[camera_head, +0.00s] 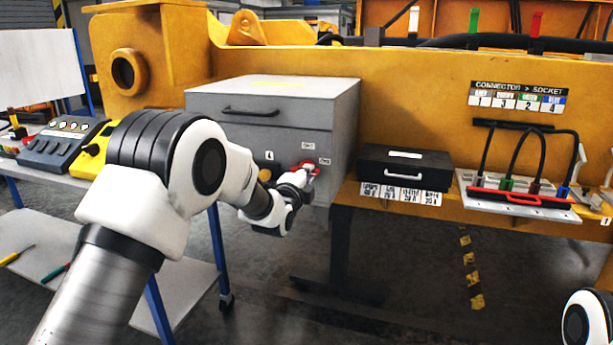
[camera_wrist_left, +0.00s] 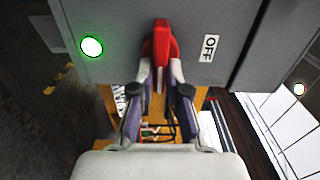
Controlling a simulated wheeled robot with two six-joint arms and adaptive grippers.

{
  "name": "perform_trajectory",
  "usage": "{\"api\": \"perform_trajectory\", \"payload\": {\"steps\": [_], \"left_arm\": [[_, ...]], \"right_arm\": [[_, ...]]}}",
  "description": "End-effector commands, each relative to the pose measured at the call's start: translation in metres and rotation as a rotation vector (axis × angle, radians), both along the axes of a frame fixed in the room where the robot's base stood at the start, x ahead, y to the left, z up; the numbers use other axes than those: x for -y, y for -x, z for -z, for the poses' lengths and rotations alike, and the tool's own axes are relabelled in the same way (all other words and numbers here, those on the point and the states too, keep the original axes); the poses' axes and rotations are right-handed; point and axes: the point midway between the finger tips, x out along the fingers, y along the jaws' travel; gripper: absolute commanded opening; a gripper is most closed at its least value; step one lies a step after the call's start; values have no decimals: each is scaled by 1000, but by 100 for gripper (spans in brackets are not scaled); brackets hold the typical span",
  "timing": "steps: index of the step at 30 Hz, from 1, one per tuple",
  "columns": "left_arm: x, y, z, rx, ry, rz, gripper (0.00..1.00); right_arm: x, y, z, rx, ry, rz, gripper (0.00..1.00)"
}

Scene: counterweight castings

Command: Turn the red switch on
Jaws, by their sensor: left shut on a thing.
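The red switch (camera_head: 312,166) is on the front of a grey cabinet (camera_head: 232,130), low and toward its right side. Two small labels sit near it, too small to read in the head view. In the left wrist view, the red switch handle (camera_wrist_left: 161,42) stands upright in the picture, with an OFF label (camera_wrist_left: 209,47) to its right. My left gripper (camera_head: 303,175) is at the switch, and in the wrist view its fingertips (camera_wrist_left: 162,76) are closed on both sides of the handle's lower end. My right gripper is out of view.
A lit green lamp (camera_wrist_left: 92,46) is on the panel left of the handle in the wrist view. A black case (camera_head: 405,170) and a connector board (camera_head: 520,198) stand on the yellow ledge to the right. A control box (camera_head: 60,147) sits on the table at left.

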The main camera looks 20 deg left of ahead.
Motion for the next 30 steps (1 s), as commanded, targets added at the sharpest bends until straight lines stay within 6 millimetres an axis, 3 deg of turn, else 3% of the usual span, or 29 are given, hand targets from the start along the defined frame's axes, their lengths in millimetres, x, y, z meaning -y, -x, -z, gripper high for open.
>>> {"api": "perform_trajectory", "payload": {"steps": [11, 12, 14, 25, 30], "left_arm": [[0, 0, -1, 1, -7, -1, 0], [0, 0, -1, 1, -6, -1, 18], [0, 0, -1, 1, -6, -1, 39], [0, 4, -1, 1, -6, 0, 40], [-1, 34, 0, -2, -6, 0, 40]], "right_arm": [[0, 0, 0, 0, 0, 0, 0], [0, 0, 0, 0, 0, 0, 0], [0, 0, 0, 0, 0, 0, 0], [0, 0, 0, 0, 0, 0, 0], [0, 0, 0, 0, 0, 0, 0]]}}
